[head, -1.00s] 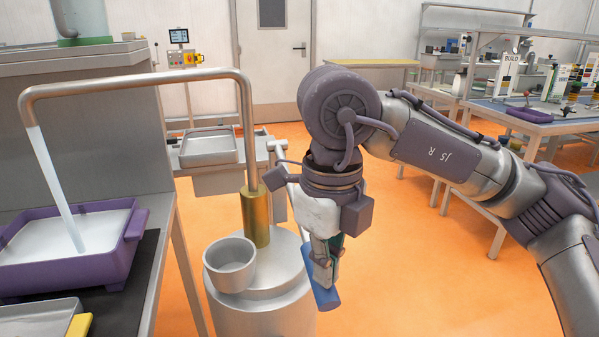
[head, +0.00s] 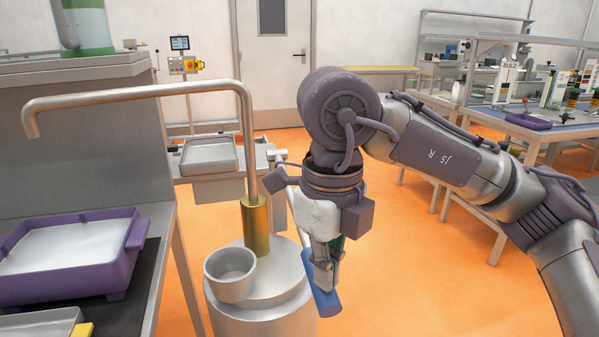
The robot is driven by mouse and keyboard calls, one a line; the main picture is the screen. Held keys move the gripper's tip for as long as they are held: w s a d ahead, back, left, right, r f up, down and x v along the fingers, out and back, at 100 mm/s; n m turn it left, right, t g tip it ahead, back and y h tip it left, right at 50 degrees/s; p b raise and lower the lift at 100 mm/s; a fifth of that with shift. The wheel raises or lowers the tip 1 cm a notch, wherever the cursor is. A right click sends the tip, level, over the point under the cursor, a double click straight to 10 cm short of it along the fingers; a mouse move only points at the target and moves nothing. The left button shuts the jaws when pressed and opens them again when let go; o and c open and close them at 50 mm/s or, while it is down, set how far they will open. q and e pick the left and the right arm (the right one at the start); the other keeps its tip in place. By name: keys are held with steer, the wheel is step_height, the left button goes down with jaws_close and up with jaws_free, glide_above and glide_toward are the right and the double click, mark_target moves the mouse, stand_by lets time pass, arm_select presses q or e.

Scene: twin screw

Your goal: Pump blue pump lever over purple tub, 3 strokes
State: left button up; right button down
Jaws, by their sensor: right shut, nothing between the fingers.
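The purple tub (head: 130,257) stands on the bench at the left and holds white liquid. The pump's bent spout (head: 140,92) rises from a brass collar (head: 256,226) on a grey metal drum (head: 262,318). Its open end hangs above the tub, and no liquid runs from it. The blue lever grip (head: 324,301) points down at the right of the drum, and a rod (head: 291,196) runs behind my gripper. My right gripper (head: 324,280) points down at the top of the blue grip, with its fingers shut and nothing between them. My left gripper is not in view.
A metal cup (head: 231,275) sits on the drum top. A grey tray (head: 45,326) with a yellow part lies at the bench's front left. A metal tray (head: 209,154) stands behind the pump. Orange floor is open to the right.

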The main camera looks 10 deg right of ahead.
steer(key=shift+r+p, duration=0.3)
steer(key=shift+r, duration=0.25)
arm_select(q)
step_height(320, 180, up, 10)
steer(key=p, duration=0.9)
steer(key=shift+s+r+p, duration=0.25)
steer(key=shift+p, duration=0.15)
arm_select(e)
step_height(320, 180, up, 12)
steer(key=shift+r, duration=0.1)
arm_select(q)
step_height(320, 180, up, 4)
steer(key=p, duration=0.4)
arm_select(e)
step_height(320, 180, up, 5)
steer(key=shift+f, duration=0.1)
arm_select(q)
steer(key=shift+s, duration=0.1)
